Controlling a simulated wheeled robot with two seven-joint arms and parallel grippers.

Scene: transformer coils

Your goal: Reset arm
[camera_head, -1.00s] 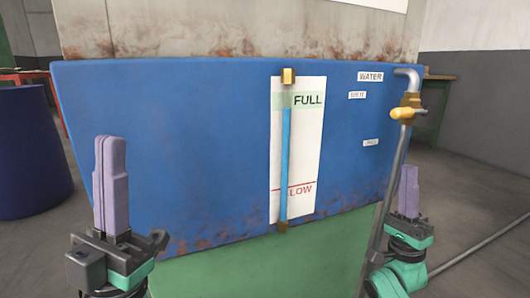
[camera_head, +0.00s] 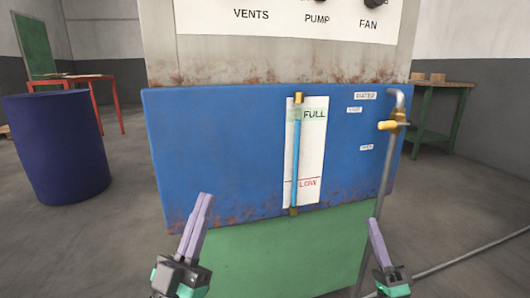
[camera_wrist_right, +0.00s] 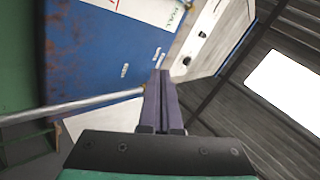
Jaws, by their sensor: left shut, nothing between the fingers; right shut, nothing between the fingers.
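My left gripper (camera_head: 199,228) is shut and empty, its purple fingers together and pointing up, in front of the lower left of the blue tank (camera_head: 225,140).
A grey pipe with a yellow valve (camera_head: 387,125) stands at the tank's right side. A level gauge (camera_head: 295,150) marked FULL and LOW is on the tank front. A blue barrel (camera_head: 58,150), red table (camera_head: 85,78) and green bench (camera_head: 437,100) stand further off.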

